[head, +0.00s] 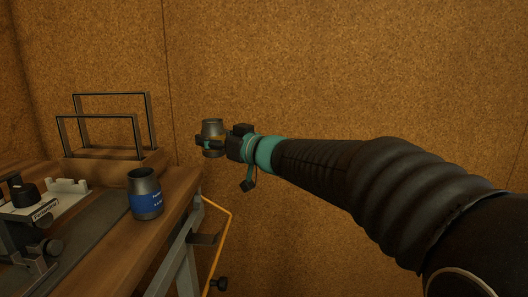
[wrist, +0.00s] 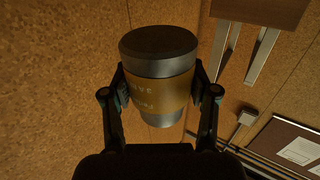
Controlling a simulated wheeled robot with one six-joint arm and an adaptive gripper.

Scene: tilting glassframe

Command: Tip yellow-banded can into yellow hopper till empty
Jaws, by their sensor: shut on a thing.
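The yellow-banded can (head: 213,127) is a grey metal can with a mustard-yellow band, held in the air beyond the bench's right end. My gripper (head: 213,143) is shut on it around the band. In the head view the can looks about upright. In the wrist view the yellow-banded can (wrist: 160,88) sits between both fingers, which press on its sides, with part of the band's lettering showing. Its contents are hidden. I cannot make out a yellow hopper in either view.
A blue-banded can (head: 146,196) stands upright near the wooden bench's (head: 110,255) right edge. Black wire frames on a wooden block (head: 110,165) stand behind it. A thin orange-yellow bar (head: 222,238) juts out beside the bench leg. Cork walls close the back.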

